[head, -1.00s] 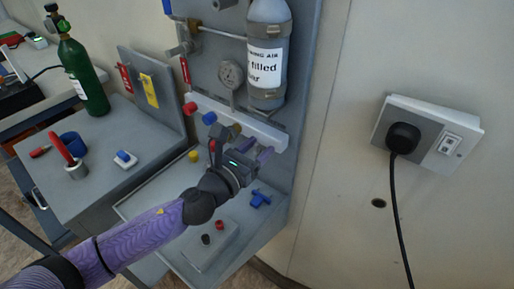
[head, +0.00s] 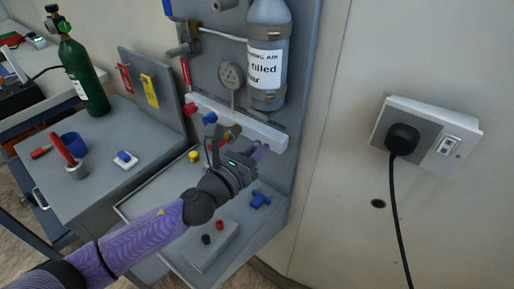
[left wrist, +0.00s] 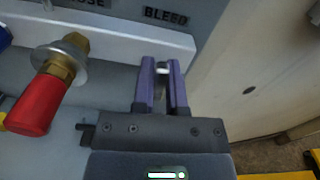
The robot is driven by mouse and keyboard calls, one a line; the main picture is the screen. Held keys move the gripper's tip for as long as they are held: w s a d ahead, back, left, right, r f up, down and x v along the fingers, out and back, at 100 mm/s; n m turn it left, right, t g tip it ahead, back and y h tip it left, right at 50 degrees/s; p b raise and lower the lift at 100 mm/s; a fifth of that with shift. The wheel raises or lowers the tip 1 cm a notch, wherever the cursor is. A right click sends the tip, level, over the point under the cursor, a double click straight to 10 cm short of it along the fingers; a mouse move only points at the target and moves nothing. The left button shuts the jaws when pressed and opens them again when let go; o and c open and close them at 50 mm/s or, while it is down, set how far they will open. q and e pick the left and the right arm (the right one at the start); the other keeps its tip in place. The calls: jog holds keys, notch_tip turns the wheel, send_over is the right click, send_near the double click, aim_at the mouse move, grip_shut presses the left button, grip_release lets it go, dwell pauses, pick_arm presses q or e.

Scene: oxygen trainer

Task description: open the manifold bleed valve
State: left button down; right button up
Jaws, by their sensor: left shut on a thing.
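The pale manifold bar (head: 262,129) runs across the grey panel. In the left wrist view, a BLEED label (left wrist: 166,16) is above the bar. My left gripper (head: 262,149) is at the bar's right end; its purple fingers (left wrist: 162,80) sit just below the label. They are shut on a small part, of which only a pale bit (left wrist: 162,68) shows between them. I take it for the bleed valve; its handle position is hidden. Left of the fingers is a brass fitting with a red end (left wrist: 38,100). My right gripper is not in view.
A gas bottle (head: 268,65) and a gauge (head: 231,74) are above the bar. Below is a tray with a blue part (head: 260,200) and a grey block (head: 213,246). A wall socket (head: 425,138) with a black plug and cord is at right.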

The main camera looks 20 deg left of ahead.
pick_arm(q)
jog(key=n, duration=0.3)
jog(key=shift+p, duration=0.4)
jog(key=n+p, duration=0.1)
jog(key=n, duration=0.3)
jog(key=shift+a, duration=0.15)
jog(key=n+p, duration=0.1)
jog(key=n, duration=0.4)
jog(key=n+p, duration=0.2)
jog(key=n, duration=0.4)
jog(key=shift+f, duration=0.15)
jog(key=n+p, duration=0.2)
jog(key=n, duration=0.1)
jog(key=shift+f+n, duration=0.1)
jog(key=shift+n, duration=0.2)
jog(key=n+p, duration=0.1)
jog(key=n, duration=0.3)
jog(key=shift+f, duration=0.1)
jog(key=n+p, duration=0.1)
jog(key=n, duration=0.4)
jog(key=shift+f+n+p, duration=0.15)
jog(key=shift+n+p, duration=0.25)
jog(key=shift+n, duration=1.5)
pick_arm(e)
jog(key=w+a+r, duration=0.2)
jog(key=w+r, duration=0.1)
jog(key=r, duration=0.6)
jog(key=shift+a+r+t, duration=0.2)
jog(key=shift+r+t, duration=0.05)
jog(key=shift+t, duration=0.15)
